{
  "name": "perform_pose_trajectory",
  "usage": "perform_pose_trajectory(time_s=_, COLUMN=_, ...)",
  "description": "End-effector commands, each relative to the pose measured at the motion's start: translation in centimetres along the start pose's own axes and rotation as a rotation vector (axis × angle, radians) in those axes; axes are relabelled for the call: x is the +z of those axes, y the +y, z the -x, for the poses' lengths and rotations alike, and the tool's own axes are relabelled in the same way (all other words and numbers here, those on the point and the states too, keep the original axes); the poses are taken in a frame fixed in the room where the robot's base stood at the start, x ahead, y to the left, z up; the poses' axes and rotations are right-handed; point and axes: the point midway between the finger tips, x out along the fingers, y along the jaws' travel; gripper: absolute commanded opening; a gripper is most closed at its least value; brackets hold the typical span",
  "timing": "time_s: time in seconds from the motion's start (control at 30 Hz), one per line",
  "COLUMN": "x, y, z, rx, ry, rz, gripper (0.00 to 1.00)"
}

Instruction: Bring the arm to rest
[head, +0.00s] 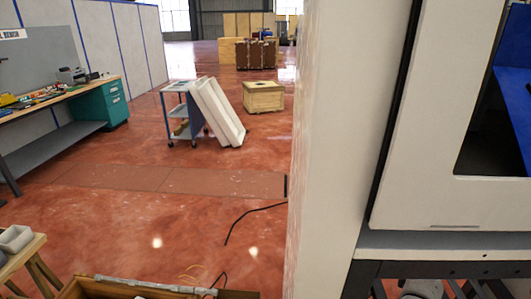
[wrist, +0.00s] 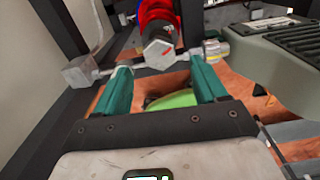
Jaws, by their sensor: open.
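My gripper (wrist: 160,68) shows in the wrist view, with its two teal fingers wide apart. I see nothing clamped between them. A grey hexagonal part with a red body (wrist: 157,42) lies just beyond the fingertips, with metal rods on both sides. I cannot tell whether the fingers touch them. A green rounded thing (wrist: 178,100) shows between the fingers, partly hidden by the gripper. The head view does not show my gripper or arm.
In the head view a white machine housing (head: 415,150) with a window fills the right. A teal workbench (head: 112,100) stands left, with a blue cart (head: 185,115) and wooden crate (head: 262,97) beyond. The red floor (head: 150,220) is mostly clear. A grey-green housing (wrist: 285,70) sits right in the wrist view.

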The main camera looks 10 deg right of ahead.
Motion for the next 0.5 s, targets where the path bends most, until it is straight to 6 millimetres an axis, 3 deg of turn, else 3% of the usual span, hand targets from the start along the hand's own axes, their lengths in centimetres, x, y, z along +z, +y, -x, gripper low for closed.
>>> perform_pose_trajectory(time_s=0.17, x=-4.4, y=-2.8, z=-2.0, rx=-0.029, ry=0.045, rz=-0.147, gripper=0.71)
perform_pose_trajectory(time_s=0.33, x=-12.2, y=-5.7, z=-4.7, rx=-0.075, ry=0.106, rz=-0.416, gripper=0.71)
perform_pose_trajectory(time_s=0.5, x=-20.0, y=-6.0, z=-6.5, rx=-0.115, ry=0.152, rz=-0.720, gripper=0.71)
